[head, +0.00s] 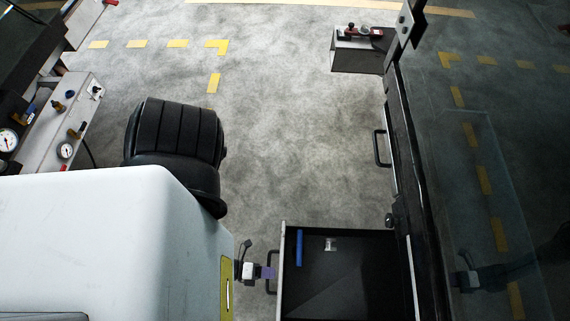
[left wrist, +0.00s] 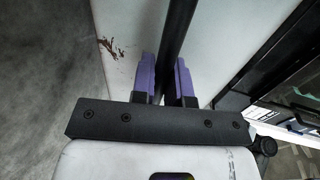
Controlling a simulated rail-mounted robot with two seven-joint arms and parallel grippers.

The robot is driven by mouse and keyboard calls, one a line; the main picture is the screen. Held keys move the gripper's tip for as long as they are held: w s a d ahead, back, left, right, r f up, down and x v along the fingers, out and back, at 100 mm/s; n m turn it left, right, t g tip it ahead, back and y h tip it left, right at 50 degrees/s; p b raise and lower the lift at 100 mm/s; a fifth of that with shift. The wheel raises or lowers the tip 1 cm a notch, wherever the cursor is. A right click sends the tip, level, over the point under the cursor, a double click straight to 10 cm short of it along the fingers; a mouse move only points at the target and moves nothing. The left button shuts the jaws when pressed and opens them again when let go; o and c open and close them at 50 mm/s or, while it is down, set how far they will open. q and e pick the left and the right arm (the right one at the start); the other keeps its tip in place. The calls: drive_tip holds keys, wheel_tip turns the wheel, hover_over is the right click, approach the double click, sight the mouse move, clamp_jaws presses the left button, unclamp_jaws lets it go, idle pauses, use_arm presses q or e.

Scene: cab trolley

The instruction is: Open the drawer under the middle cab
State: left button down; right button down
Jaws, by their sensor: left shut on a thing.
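The drawer (head: 345,233) stands pulled out of the dark cab front at the lower right of the head view. Its black inside shows from above, and its grey front panel (head: 281,245) faces left. The drawer's dark bar handle (head: 271,284) is on that front. My left gripper (head: 268,272) is at the handle with its purple fingers shut on it. In the left wrist view the purple fingers (left wrist: 165,78) close around the black handle bar (left wrist: 178,35). My right gripper is in neither view.
A blue stick (head: 299,249) and a small pale item (head: 330,244) lie in the drawer. Another bar handle (head: 379,148) sits farther along the dark front. A grey box (head: 355,57) projects beyond it. Grey floor (head: 295,130) is open between the front and the black wheel-like part (head: 175,135).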

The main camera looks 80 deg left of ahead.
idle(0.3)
use_arm(q)
drive_tip(key=c, duration=1.1)
unclamp_jaws()
drive_tip(key=shift+s, duration=0.1)
drive_tip(key=shift+c, duration=0.2)
drive_tip(key=p+v, duration=0.1)
drive_tip(key=v, duration=1.3)
drive_tip(key=shift+p, duration=0.3)
